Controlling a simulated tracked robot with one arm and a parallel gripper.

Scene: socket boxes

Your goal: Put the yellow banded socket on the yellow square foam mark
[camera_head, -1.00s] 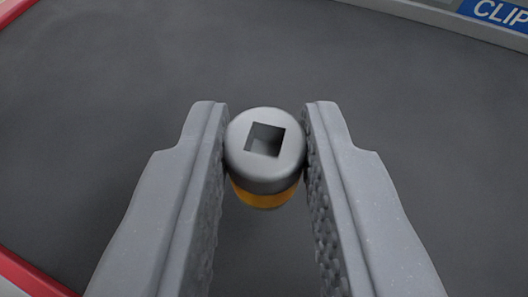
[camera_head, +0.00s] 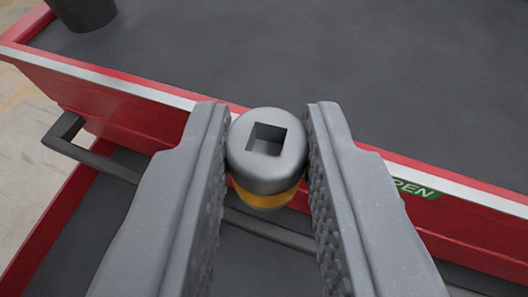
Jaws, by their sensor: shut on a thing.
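The yellow banded socket (camera_head: 266,152) is a grey metal cylinder with a square hole in its top face and a yellow band lower down. My gripper (camera_head: 266,145) is shut on it, with one textured finger on each side. The socket is roughly upright, its top face toward the camera. It appears held above the red edge of a tool chest, with its lower end hidden from view. The yellow square foam mark is not in view.
A red chest wall with a pale rim (camera_head: 125,88) crosses the view. Dark grey surfaces lie beyond it (camera_head: 350,70) and below it. A dark handle bar (camera_head: 100,160) runs along the front. A dark round object (camera_head: 84,12) stands at top left. A green label (camera_head: 416,189) is at right.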

